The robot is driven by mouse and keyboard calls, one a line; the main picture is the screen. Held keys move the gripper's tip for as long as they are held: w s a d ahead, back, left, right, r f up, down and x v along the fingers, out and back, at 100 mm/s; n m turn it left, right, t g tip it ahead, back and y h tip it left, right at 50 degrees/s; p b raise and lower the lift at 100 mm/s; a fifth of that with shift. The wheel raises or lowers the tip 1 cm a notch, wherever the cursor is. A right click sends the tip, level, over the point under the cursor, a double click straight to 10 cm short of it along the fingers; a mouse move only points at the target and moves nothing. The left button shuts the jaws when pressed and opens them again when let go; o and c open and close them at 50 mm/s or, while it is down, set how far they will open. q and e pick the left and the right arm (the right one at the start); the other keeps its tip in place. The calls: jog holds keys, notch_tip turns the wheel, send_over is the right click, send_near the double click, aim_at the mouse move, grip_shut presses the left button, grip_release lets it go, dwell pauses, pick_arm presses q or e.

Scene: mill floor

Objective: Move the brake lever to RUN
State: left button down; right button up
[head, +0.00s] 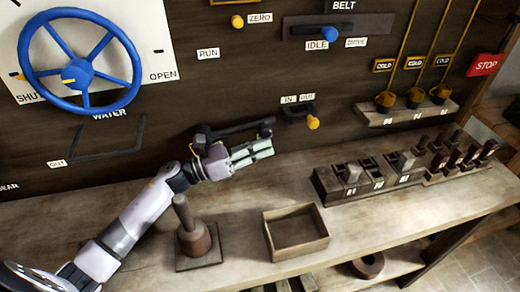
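The RUN label (208,53) is on the dark wall panel, right of the blue wheel. Below it, a dark lever (238,128) lies almost level, with a knob at its right end. It looks like the brake lever, but I see no label naming it. My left gripper (262,149) is just below the lever in the head view, fingers pointing right. Its pale fingers lie close together, and I cannot tell how wide the gap is. Nothing shows between them. Whether the gripper touches the lever is unclear. My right gripper is out of view.
On the bench stand a wooden plunger-like post (194,236), an open wooden box (295,232) and a rack of blocks (370,178). The panel carries a blue wheel (82,73), an IN/OUT knob (313,122) and a red STOP sign (485,65). The bench's right front is clear.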

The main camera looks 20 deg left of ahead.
pick_arm(q)
jog(key=v, duration=1.2)
jog(key=shift+s+r, duration=0.2)
jog(key=shift+r, duration=0.1)
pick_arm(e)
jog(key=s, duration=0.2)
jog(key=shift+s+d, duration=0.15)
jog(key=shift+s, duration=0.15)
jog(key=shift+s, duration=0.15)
